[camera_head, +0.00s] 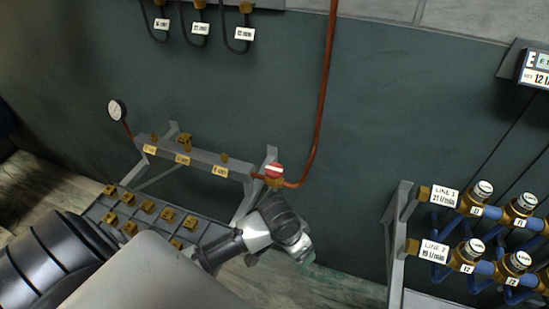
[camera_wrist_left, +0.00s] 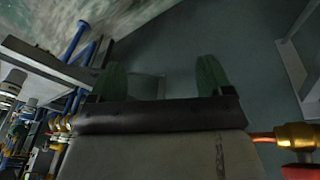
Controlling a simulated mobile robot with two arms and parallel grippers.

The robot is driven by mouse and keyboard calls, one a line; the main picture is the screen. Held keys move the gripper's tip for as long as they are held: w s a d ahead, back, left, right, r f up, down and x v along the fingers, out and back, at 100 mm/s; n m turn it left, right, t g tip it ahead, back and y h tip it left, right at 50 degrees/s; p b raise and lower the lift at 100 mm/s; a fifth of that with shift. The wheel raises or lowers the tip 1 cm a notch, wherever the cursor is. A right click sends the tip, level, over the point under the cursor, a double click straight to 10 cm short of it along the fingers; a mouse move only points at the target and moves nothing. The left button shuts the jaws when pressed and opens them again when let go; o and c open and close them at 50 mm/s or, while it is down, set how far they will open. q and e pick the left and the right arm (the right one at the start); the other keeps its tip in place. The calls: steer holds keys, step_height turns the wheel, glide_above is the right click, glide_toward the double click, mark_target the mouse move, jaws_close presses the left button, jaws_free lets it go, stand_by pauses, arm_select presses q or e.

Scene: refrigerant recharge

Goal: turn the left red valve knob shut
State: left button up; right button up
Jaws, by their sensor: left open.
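A red valve knob (camera_head: 274,170) with a white stripe sits at the right end of the grey manifold, where a copper pipe joins. In the wrist view, part of a red knob (camera_wrist_left: 300,172) shows at the lower right edge under a brass fitting (camera_wrist_left: 298,135). My left gripper (camera_head: 304,252) is below and a little right of the knob, apart from it. In the wrist view my left gripper (camera_wrist_left: 161,75) has its two green fingers spread with nothing between them. My right gripper is not in view.
A tray (camera_head: 96,211) of brass fittings lies below. A copper pipe (camera_head: 322,100) rises up the dark wall. A rack (camera_head: 399,225) with blue hoses and valves stands at right.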

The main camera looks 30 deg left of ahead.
arm_select(q)
step_height(320, 180, up, 7)
steer(key=w+a, duration=0.1)
steer(key=w, duration=0.2)
steer(key=n+g+y, duration=0.2)
steer(key=n, duration=0.2)
glide_toward(274, 168)
step_height(274, 168, down, 8)
steer(key=shift+w+d+f+p, duration=0.15)
steer(key=shift+p, duration=1.05)
steer(key=shift+f, duration=0.55)
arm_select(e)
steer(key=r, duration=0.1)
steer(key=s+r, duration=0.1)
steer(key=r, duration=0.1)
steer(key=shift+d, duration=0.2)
arm_select(q)
steer(key=c, duration=0.9)
